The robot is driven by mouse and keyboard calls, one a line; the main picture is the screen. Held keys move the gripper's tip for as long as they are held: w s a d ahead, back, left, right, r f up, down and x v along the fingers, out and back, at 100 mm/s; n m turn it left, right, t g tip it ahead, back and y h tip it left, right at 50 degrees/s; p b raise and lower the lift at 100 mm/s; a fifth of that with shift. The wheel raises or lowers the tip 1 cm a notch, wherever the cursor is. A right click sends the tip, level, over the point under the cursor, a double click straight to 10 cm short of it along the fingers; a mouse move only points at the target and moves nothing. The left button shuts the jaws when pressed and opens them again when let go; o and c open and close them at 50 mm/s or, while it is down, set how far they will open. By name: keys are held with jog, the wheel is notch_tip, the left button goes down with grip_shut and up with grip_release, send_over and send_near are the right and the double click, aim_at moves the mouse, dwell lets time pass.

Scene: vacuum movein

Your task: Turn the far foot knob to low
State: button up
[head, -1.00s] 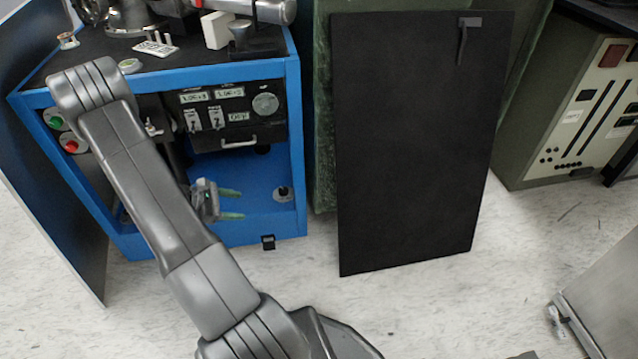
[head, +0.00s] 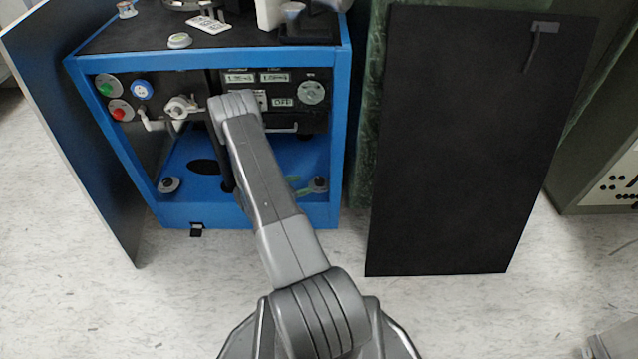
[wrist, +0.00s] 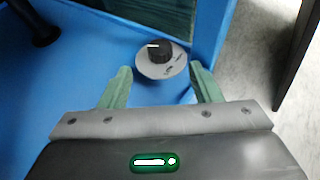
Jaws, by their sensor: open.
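A foot knob (wrist: 160,52), black with a white pointer line on a round grey marked plate, sits on the blue cabinet floor near its right front corner. It also shows in the head view (head: 318,184). My gripper (wrist: 160,70) is open and empty, with its green fingertips just short of the plate, one to each side. The knob lies ahead of the gap between them, apart from both fingers. In the head view my arm hides most of the gripper. A second foot knob (head: 168,185) sits at the left front corner of the cabinet floor.
The blue cabinet (head: 345,100) has a frame post beside the right foot knob. A black panel (head: 470,140) stands upright to its right, and another panel (head: 75,130) stands at its left. A black post (wrist: 38,30) rises inside the cabinet. The pale floor in front is clear.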

aim_at(318, 181)
jog(key=b+x, duration=0.2)
jog(key=x, duration=0.6)
jog(key=shift+w+d+f, duration=0.1)
jog(key=c, duration=1)
